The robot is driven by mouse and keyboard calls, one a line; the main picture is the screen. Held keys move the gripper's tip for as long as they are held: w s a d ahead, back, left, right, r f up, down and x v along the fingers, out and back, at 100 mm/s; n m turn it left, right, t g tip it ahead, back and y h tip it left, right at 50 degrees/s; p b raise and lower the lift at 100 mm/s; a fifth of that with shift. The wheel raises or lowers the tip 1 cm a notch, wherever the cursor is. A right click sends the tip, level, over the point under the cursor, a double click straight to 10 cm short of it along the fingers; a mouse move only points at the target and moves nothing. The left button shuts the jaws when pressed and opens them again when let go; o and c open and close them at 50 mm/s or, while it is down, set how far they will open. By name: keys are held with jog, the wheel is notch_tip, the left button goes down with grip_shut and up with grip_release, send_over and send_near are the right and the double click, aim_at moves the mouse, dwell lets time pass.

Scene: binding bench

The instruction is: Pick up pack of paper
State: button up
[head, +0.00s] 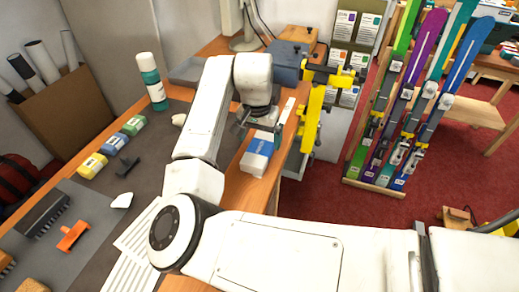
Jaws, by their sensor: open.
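A blue and white pack (256,156), which looks like the pack of paper, lies on the orange wooden edge of the bench, right of the dark mat. My gripper (259,127) points down at the far end of the pack. Its jaws are open, with one finger left of the pack's far end and the other near its right side. I cannot tell whether either finger touches the pack. The gripper's body hides the area just behind the pack.
Yellow clamps (311,118) and a blue-grey vise (287,62) stand close behind and right. A green bottle (152,82), small blocks (113,143) and brushes (42,214) are on the left. Skis (415,85) stand in a rack across the red floor.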

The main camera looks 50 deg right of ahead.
aim_at(260, 147)
jog(key=f, duration=0.4)
jog(key=shift+d+p, duration=0.2)
jog(key=shift+p, duration=0.2)
jog(key=shift+c, duration=0.3)
jog(key=c, duration=1.2)
jog(key=shift+c, duration=0.2)
jog(key=shift+r, duration=0.15)
